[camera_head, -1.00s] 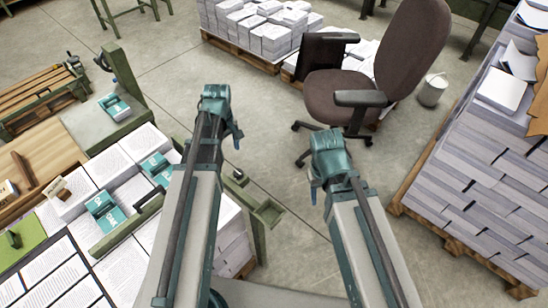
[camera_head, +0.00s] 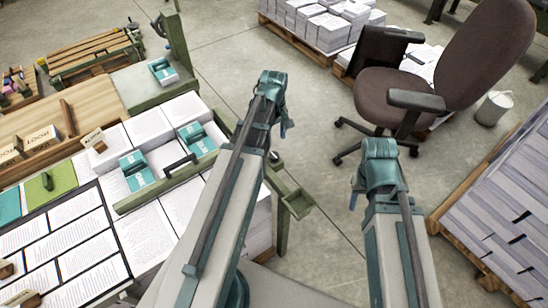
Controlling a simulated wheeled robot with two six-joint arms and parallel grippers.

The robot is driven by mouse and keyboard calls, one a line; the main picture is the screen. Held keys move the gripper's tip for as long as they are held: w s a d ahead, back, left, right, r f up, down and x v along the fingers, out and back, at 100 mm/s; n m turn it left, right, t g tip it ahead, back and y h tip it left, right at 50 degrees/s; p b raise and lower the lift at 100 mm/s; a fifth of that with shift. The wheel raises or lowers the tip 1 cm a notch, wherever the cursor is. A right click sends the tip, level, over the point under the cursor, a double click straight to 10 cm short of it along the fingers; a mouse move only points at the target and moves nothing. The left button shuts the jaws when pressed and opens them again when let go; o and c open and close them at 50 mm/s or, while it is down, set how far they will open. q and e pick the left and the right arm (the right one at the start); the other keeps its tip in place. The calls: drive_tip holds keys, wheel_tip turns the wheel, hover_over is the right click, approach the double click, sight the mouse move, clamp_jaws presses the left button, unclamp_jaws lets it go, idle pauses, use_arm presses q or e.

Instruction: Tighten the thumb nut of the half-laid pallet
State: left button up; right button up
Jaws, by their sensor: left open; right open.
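A slatted wooden pallet-like frame (camera_head: 92,52) with green ends stands at the upper left. A small dark fitting (camera_head: 132,28) sits at its right end; I cannot make out a thumb nut on it. Stacks of paper on a pallet (camera_head: 325,25) stand at the top, partly behind the chair. I cannot tell which is the half-laid pallet. My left gripper (camera_head: 284,129) is open, near the middle, right of the paper-covered bench and apart from it. My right gripper (camera_head: 353,200) is open over the floor below the chair. Both are small and partly hidden by my arms.
A tall paper load (camera_head: 500,215) fills the lower right. The bench at left holds paper stacks (camera_head: 150,127) and teal-labelled packs (camera_head: 136,170). Floor between is clear.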

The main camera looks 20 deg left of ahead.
sight(274, 155)
use_arm(q)
wheel_tip(274, 155, down, 8)
drive_tip(key=b, duration=0.7)
drive_tip(key=shift+f, duration=0.1)
clamp_jaws()
